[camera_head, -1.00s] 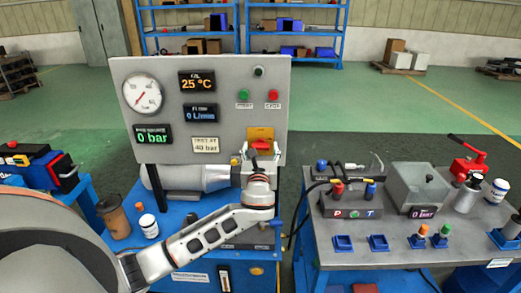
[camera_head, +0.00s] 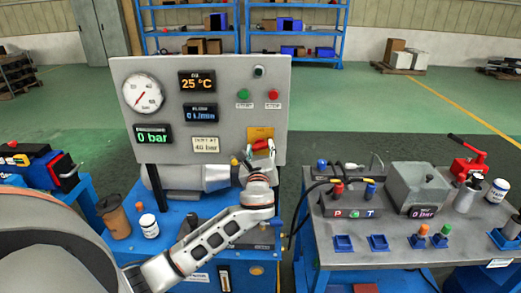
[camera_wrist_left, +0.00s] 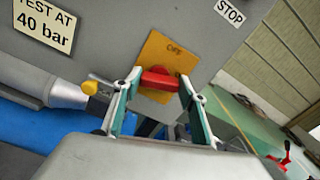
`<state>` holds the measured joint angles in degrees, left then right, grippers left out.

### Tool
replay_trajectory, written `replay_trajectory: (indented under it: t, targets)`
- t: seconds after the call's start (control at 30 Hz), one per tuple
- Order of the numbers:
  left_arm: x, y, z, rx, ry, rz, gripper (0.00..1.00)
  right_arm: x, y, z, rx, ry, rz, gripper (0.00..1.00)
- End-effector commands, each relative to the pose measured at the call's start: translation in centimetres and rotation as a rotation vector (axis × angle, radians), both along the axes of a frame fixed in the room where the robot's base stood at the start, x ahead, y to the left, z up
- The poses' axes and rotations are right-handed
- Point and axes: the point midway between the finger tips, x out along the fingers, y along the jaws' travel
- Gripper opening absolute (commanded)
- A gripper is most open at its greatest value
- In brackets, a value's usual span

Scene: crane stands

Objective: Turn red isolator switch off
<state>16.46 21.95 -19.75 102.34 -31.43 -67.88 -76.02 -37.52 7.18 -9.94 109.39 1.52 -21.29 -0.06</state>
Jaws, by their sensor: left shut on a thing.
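The red isolator switch (camera_head: 261,145) sits on a yellow plate (camera_head: 262,132) at the lower right of the grey panel. In the head view my left gripper (camera_head: 258,156) partly hides the switch. My right gripper is not in view.
The panel carries a gauge (camera_head: 143,93), displays, and green (camera_head: 243,95) and red (camera_head: 273,95) buttons. A yellow-tipped part (camera_wrist_left: 91,88) is close left of my fingers. A grey box (camera_head: 416,186) stands on the right bench. A cup (camera_head: 113,216) and jar (camera_head: 149,226) stand at left.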

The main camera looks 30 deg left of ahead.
Motion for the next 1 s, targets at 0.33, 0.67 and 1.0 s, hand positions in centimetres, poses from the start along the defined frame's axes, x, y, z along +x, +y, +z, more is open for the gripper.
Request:
replay_trajectory:
  t: [0.33,0.67,1.0]
  targets:
    - [-0.1,0.09,-0.12,-0.286,-0.173,0.0,0.2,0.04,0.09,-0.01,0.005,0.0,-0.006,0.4]
    - [-0.17,0.21,-0.2,-0.553,-0.337,0.002,0.2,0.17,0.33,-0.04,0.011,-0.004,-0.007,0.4]
    - [-0.23,0.28,-0.3,-0.819,-0.501,0.002,0.2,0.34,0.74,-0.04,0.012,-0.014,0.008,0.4]
